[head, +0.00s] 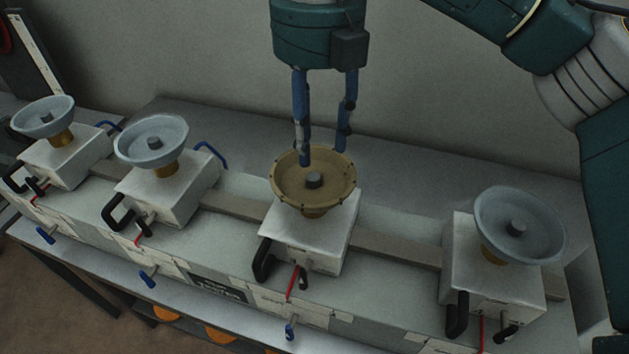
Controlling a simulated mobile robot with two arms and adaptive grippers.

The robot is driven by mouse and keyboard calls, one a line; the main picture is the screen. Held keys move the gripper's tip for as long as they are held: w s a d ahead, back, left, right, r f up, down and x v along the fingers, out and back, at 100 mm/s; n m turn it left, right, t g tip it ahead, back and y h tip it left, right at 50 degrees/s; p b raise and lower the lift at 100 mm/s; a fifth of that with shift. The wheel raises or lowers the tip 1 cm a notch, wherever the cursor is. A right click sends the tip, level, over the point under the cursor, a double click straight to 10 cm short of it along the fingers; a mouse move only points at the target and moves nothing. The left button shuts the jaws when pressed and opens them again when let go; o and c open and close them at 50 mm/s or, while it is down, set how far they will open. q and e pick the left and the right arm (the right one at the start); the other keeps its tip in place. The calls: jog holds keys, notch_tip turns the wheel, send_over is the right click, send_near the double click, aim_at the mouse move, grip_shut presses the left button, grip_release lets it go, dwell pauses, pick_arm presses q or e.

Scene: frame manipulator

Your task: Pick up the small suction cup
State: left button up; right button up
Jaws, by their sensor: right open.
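Several suction cups stand in a row, each on a white block. A tan cup (286,184) with a dark centre stud is at the middle. Pale grey-blue cups stand at the far left (42,117), centre left (152,140) and right (520,226). Which one counts as the small cup I cannot tell for sure. My right gripper (324,156) points down, its two blue fingers apart, over the back part of the tan cup. One fingertip overlaps the cup's bowl in the picture; whether it touches I cannot tell. Nothing is between the fingers. My left gripper is out of view.
The white blocks (166,195) carry black handles and red and blue levers at the front. They sit on a long pale bench (400,222) with a dark rail running between them. A plain grey wall (180,50) stands behind. Clear bench shows behind the row.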

aim_at(313, 177)
notch_tip(313, 177, down, 2)
jog(key=shift+s+f+p, duration=0.1)
jog(key=shift+s+p, duration=0.05)
jog(key=shift+p, duration=0.15)
jog(key=shift+a+f+p, duration=0.1)
jog(key=shift+f+p, duration=0.25)
jog(key=shift+f, duration=0.05)
jog(key=f+p, duration=0.1)
jog(key=f, duration=0.2)
jog(key=shift+w+a+f+p, duration=0.2)
jog(key=shift+f+p, duration=0.1)
jog(key=shift+p, duration=0.1)
jog(key=shift+f, duration=0.4)
jog(key=shift+c, duration=0.5)
grip_shut()
